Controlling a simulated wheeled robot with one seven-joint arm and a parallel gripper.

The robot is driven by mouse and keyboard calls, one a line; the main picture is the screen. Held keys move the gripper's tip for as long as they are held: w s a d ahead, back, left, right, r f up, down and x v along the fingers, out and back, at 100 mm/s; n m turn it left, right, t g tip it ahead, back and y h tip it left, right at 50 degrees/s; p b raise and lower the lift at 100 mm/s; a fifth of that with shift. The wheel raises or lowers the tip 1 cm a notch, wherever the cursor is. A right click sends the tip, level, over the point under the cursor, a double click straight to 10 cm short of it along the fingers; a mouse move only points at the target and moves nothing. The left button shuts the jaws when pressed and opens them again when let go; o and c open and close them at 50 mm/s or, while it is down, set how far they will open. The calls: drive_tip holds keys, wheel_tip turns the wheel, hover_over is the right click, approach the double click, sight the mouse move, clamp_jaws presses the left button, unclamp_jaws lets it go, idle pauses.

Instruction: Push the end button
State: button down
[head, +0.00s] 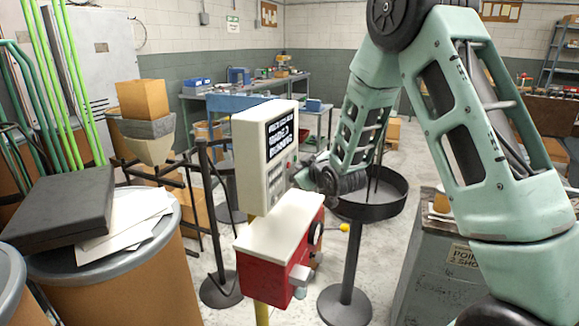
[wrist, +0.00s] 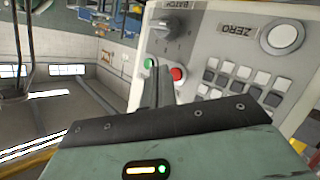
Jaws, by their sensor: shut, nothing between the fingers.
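The control box (head: 265,150) is cream-white with a lit display and a keypad on its front. I can read no label saying "end". My gripper (wrist: 160,72) is shut and empty, its fingertips at the panel between the green and red buttons. I cannot tell if it touches either. In the head view my gripper is at the box's right side, partly hidden.
A red housing with a white top (head: 280,250) stands below the box. A drum with a black case (head: 60,210) is at left. Open floor shows behind.

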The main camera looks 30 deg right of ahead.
drive_tip(key=shift+w+a, duration=0.25)
drive_tip(key=shift+w, duration=0.05)
drive_tip(key=shift+w+a+b, duration=0.25)
drive_tip(key=shift+w+b, duration=0.05)
drive_tip(key=shift+b, duration=0.1)
idle(0.9)
drive_tip(key=shift+d, duration=0.1)
drive_tip(key=shift+s+d+b, duration=0.3)
drive_tip(key=shift+s+d, duration=0.1)
drive_tip(key=shift+s, duration=0.2)
drive_tip(key=s+d, duration=0.1)
drive_tip(key=s, duration=0.1)
drive_tip(key=s+d+b, duration=0.1)
drive_tip(key=s+d, duration=0.1)
idle(0.5)
idle(0.6)
